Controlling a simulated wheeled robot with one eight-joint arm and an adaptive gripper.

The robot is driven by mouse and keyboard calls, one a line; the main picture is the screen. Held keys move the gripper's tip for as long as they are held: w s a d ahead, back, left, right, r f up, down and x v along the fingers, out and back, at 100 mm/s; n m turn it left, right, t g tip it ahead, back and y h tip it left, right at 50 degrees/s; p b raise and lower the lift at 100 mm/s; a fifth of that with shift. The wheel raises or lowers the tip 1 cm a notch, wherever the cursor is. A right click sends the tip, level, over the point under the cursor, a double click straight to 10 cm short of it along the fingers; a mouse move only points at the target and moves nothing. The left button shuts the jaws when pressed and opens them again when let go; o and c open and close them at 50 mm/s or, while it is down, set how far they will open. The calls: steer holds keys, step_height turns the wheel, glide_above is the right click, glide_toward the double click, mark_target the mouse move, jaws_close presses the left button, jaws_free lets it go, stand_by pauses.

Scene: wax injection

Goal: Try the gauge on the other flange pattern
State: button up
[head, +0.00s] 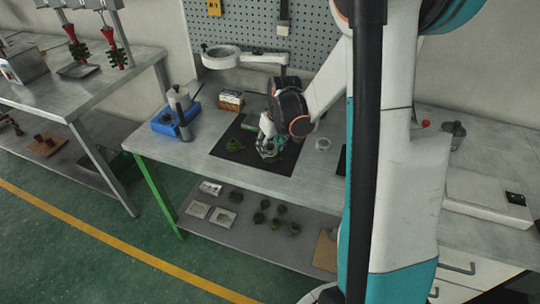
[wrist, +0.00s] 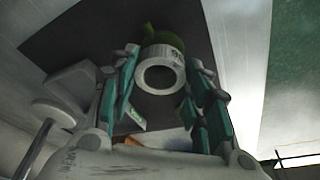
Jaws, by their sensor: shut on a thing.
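My gripper (wrist: 163,88) is shut on a pale grey ring gauge (wrist: 160,74), with one finger at each side of it in the wrist view. A green flange pattern (wrist: 152,38) shows just beyond the ring; I cannot tell whether the ring touches it or sits on it. In the head view my gripper (head: 267,148) is low over the right part of the dark mat (head: 224,158) and hides most of what is under it.
A blue-based pot (head: 175,118) and a small box (head: 231,100) stand left of and behind the mat. A magnifier lamp (head: 220,57) reaches over the back. Several green pieces rest on the lower shelf (head: 250,240).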

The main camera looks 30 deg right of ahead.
steer(key=shift+f+b, duration=0.5)
steer(key=shift+f, duration=0.05)
stand_by(1.9)
steer(key=shift+r, duration=0.2)
steer(key=shift+r+p, duration=2)
steer(key=shift+r, duration=0.55)
